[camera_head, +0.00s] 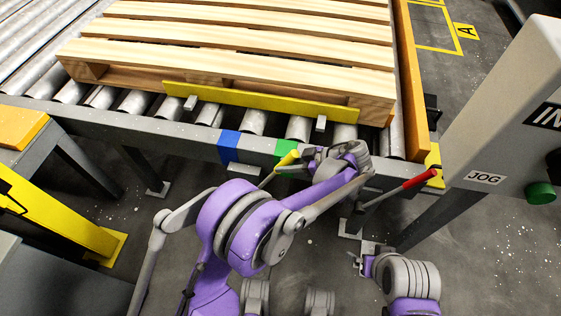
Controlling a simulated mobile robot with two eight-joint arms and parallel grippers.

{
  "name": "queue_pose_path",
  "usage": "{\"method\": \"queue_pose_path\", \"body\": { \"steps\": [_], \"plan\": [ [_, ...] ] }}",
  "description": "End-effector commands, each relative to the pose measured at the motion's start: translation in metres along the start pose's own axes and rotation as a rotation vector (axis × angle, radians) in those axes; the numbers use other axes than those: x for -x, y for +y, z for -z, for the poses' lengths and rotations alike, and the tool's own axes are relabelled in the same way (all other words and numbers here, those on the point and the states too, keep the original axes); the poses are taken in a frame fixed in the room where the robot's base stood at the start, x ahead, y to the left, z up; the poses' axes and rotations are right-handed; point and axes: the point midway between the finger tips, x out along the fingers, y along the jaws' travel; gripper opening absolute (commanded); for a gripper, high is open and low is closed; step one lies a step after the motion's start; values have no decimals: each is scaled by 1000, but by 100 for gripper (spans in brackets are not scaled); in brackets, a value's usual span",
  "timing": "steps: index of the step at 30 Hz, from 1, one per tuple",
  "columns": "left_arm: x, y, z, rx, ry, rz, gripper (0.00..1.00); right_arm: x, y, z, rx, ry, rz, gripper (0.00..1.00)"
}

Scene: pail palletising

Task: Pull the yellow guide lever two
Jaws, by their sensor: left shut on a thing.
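The yellow guide lever (287,159) sticks up on the near side of the conveyor, just below the green mark on the rail. Its thin grey shaft slants down to the left. My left gripper (305,155) is at the yellow handle from its right side and is shut on it. The wrist and arm hide part of the contact. A red-handled lever (419,180) stands farther right, apart from the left gripper. My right gripper (362,258) hangs low above the floor, below the red lever, away from both levers. Its finger opening is too small to make out.
A wooden pallet (240,57) lies on the roller conveyor behind a yellow guide bar (258,101). The front rail carries a blue mark (228,147) and a green mark (287,148). A grey control box (506,115) with a green button (540,193) stands at right.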

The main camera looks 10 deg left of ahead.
Motion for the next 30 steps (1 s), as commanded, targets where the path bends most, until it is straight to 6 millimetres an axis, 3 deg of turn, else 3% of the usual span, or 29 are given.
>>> {"method": "queue_pose_path", "body": {
  "steps": [8,9,14,23,26,30],
  "plan": [
    [0,1,-5,-4,-10,-5,0,0,0,0,0,0,0,100],
    [0,1,-5,-4,-10,-5,35,0,0,0,0,0,0,100],
    [0,1,-3,-3,-7,-3,63,0,0,0,0,0,0,100],
    [1,0,-1,-1,-4,-1,63,0,0,0,0,0,0,100],
    [9,0,-1,-2,-4,-2,63,2,0,1,0,1,0,100],
    [33,0,0,-3,-4,-4,63,9,0,3,0,3,0,100]
  ]
}}
